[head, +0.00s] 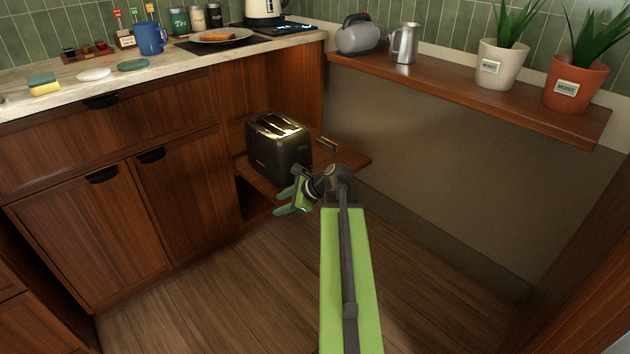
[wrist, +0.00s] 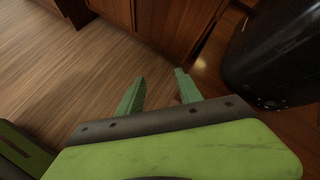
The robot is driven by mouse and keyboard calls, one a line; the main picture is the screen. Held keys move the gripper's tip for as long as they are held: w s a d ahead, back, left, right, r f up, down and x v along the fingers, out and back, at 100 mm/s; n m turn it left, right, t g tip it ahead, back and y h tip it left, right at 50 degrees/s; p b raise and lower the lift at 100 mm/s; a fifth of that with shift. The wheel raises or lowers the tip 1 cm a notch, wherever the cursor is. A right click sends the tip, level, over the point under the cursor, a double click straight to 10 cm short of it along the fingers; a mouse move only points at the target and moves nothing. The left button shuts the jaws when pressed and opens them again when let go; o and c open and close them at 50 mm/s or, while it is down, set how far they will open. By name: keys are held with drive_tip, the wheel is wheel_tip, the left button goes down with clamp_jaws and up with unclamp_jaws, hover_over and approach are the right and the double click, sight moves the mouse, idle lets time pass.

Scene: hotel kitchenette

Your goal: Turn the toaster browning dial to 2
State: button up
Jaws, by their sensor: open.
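A dark, glossy toaster (head: 278,145) with slots on top stands on a low wooden shelf in the corner, in the head view. Its dark rounded body (wrist: 276,52) fills the upper right of the wrist view. I cannot make out the browning dial or its setting in either view. My gripper (head: 281,202) is just in front of the toaster's lower front, apart from it as far as I can tell. In the wrist view, its two green fingers (wrist: 158,88) are spread with nothing between them, and the toaster is to their right.
The low shelf (head: 345,155) sticks out right of the toaster. Wooden cabinets (head: 95,225) stand left. A wall shelf (head: 470,88) holds a kettle-like grey item (head: 360,36), a metal pitcher (head: 404,45) and two potted plants. The floor (head: 220,300) is clear.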

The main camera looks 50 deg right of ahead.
drive_tip(key=s+d+r+m+t+h, duration=0.1)
drive_tip(key=s+d+r+m, duration=0.1)
drive_tip(key=s+d+m, duration=0.3)
drive_tip(key=s+d+r+m+t+h+b, duration=0.1)
drive_tip(key=s+d+m+t+h, duration=0.15)
drive_tip(key=d, duration=0.55)
drive_tip(key=s+d+r+m+t+h, duration=0.1)
drive_tip(key=s+d+r+m, duration=0.15)
drive_tip(key=d+m, duration=0.3)
drive_tip(key=b, duration=0.7)
approach(314, 174)
drive_tip(key=w+a, duration=0.2)
drive_tip(key=w+a+r, duration=0.1)
drive_tip(key=w, duration=0.2)
drive_tip(key=shift+a+r, duration=0.1)
drive_tip(key=shift+a, duration=0.3)
clamp_jaws()
